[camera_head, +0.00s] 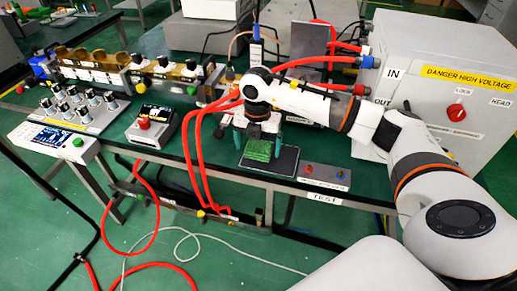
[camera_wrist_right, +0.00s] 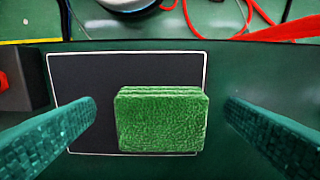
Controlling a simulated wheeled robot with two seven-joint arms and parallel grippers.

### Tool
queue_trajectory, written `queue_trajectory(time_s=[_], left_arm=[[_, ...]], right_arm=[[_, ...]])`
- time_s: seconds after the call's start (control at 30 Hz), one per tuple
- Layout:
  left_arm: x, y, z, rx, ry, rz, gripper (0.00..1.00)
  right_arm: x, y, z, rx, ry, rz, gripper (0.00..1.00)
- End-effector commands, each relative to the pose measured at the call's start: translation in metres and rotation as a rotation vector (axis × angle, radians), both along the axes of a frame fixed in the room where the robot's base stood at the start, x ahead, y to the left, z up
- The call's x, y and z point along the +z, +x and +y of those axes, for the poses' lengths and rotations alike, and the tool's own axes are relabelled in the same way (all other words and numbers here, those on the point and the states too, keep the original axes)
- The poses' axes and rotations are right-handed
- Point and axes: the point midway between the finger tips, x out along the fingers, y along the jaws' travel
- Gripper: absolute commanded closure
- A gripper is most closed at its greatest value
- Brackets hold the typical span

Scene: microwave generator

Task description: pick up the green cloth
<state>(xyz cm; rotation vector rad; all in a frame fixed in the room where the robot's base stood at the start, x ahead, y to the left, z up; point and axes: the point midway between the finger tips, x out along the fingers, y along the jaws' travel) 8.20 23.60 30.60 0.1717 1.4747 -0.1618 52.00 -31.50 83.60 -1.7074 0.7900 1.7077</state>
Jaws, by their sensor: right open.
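The green cloth (camera_head: 258,150) is a folded, textured block on a black mat with a white border (camera_head: 285,160) at the bench's front edge. In the right wrist view the cloth (camera_wrist_right: 161,120) lies near the middle, over the right part of the mat (camera_wrist_right: 85,80). My right gripper (camera_head: 257,152) is over the cloth with its teal fingers pointing down. In the wrist view the fingers of my right gripper (camera_wrist_right: 160,125) are open, one on each side of the cloth, with a gap on both sides. My left gripper is not in view.
A big grey high-voltage cabinet (camera_head: 440,85) stands at the right. Red hoses (camera_head: 190,150) hang over the bench edge left of the cloth. A small device with a red knob (camera_head: 152,127) stands further left.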

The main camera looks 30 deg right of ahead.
Motion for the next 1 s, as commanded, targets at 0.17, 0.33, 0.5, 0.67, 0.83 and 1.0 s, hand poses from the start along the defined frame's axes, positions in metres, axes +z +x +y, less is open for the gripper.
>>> queue_trajectory(time_s=[0.17,0.33,0.5,0.67,0.83,1.0], left_arm=[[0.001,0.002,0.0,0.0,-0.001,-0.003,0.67],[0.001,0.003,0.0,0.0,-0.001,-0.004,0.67],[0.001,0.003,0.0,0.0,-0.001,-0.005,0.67],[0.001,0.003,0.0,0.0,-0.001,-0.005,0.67],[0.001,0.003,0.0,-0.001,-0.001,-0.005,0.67],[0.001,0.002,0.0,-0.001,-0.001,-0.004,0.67]], right_arm=[[-0.016,0.0,0.0,0.0,0.001,-0.001,0.06],[-0.017,0.0,0.001,0.001,0.001,-0.002,0.06],[-0.017,0.0,0.001,0.001,0.001,-0.002,0.24],[-0.017,0.0,0.001,0.001,0.001,-0.002,0.51],[-0.017,0.0,0.001,0.001,0.001,-0.002,0.54],[-0.01,0.001,0.001,0.001,0.001,-0.003,0.54]])
